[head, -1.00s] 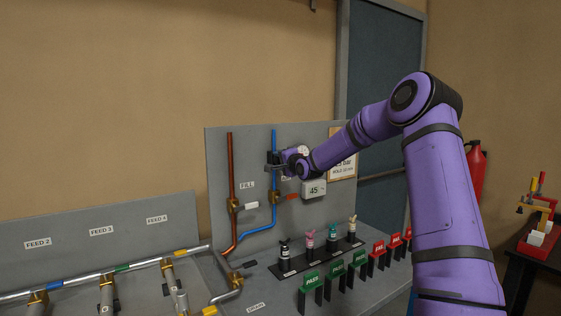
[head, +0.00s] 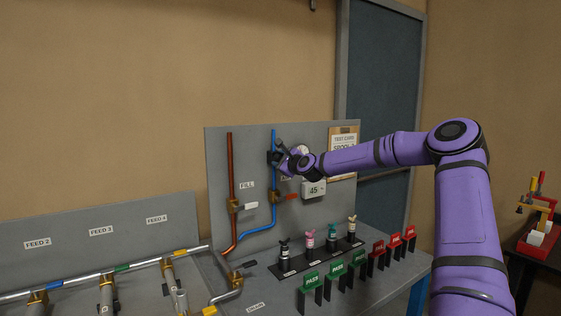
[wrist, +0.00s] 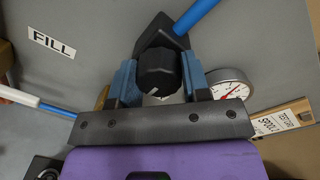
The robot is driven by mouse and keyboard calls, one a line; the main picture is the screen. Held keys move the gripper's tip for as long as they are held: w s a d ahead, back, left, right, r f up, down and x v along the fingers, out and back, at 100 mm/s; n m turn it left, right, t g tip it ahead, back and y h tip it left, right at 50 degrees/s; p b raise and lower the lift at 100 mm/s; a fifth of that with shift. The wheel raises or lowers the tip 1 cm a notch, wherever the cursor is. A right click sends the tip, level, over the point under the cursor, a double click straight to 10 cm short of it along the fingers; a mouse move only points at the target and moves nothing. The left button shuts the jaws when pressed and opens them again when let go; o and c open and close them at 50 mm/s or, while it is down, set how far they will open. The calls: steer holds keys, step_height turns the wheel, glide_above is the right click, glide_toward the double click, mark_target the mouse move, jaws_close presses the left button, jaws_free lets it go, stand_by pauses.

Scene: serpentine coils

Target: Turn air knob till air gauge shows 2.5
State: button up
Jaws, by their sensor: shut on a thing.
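The black air knob (wrist: 157,70) sits between the blue finger pads of my gripper (wrist: 159,82) in the wrist view, on the blue pipe (wrist: 197,14). My gripper is shut on the knob, with a pad against each side. In the head view my gripper (head: 281,158) is at the upper part of the blue pipe and hides the knob. The round white air gauge (wrist: 231,90) is just right of the gripper in the wrist view. Its red needle shows, but the numbers are too small to read and its lower edge is partly covered.
A copper pipe (head: 231,170) with a FILL label (head: 247,184) runs left of the blue one. A display reading 45 (head: 314,190) hangs below the gripper. Small bottles stand on a black rack (head: 292,270), with green PASS and red tags in front. A clipboard (head: 343,140) hangs behind my arm.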

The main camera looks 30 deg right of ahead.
steer(key=m, duration=0.4)
steer(key=shift+m, duration=0.3)
stand_by(0.3)
steer(key=o, duration=0.9)
steer(key=shift+s, duration=0.1)
steer(key=s, duration=1)
steer(key=shift+s+d, duration=0.3)
steer(key=shift+d, duration=0.1)
